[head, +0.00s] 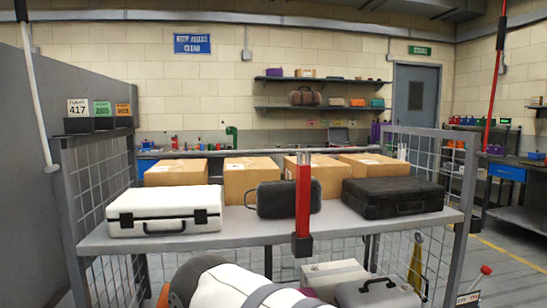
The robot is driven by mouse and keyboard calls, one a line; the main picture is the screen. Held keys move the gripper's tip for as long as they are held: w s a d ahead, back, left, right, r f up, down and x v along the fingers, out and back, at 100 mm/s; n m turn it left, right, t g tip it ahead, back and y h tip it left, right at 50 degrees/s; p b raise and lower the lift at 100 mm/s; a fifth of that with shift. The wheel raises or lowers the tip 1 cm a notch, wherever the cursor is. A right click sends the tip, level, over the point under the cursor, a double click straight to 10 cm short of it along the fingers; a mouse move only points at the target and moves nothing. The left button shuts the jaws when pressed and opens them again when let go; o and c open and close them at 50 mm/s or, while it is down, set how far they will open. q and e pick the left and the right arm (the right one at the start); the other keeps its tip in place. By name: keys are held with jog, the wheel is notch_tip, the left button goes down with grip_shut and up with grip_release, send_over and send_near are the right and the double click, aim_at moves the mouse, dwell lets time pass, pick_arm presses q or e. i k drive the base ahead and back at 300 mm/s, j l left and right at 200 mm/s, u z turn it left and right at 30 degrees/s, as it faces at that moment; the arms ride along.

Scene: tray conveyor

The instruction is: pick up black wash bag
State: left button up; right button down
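A small dark grey-black bag with a loop handle at its left end, which looks like the black wash bag (274,200), stands on the grey upper shelf (335,232) of a mesh-sided cart. It is between a white hard case (165,208) and a larger black case (393,197). A red upright bar with a black end (303,200) crosses in front of its right part and hides some of it. Neither of my grippers shows in the head view, and nothing is seen touching the bag.
Several cardboard boxes (251,178) stand in a row behind the bag. Grey cases (377,291) and a white-and-grey rounded object (235,288) are lower in front. Mesh side panels (97,185) close both cart ends. Bare shelf shows along the front edge.

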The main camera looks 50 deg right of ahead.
aim_at(275, 198)
jog(key=z, duration=1.8)
